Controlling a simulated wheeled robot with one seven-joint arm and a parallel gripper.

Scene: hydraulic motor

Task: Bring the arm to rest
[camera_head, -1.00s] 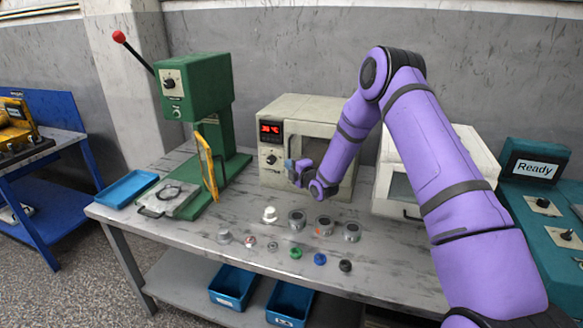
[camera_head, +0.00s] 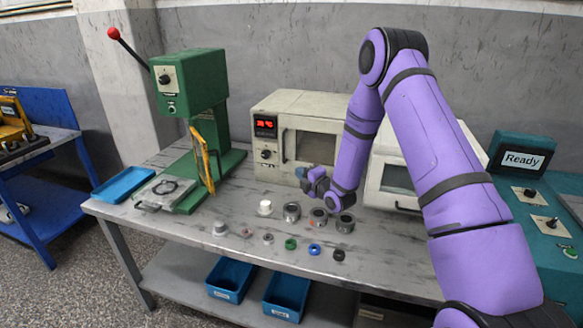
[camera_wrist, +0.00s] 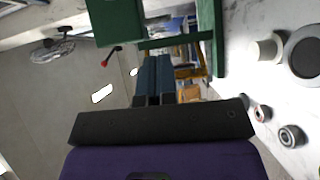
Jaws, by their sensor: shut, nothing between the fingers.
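My purple arm (camera_head: 440,150) reaches in from the right and bends down at its elbow. My gripper (camera_head: 300,173) hangs in front of the beige oven, above the back part of the grey workbench (camera_head: 180,228). In the wrist view its dark blue fingers (camera_wrist: 153,72) lie side by side, closed with nothing between them. They point toward the green press (camera_head: 190,85), which also shows in the wrist view (camera_wrist: 118,22). Whether the gripper touches the oven cannot be told.
The oven (camera_head: 320,145) stands behind the gripper. Grey rings (camera_head: 291,211), a white part (camera_head: 265,207) and several small parts lie on the bench. A blue tray (camera_head: 124,184) is at left. A teal console (camera_head: 535,215) reads "Ready". Blue bins (camera_head: 230,279) sit on the lower shelf.

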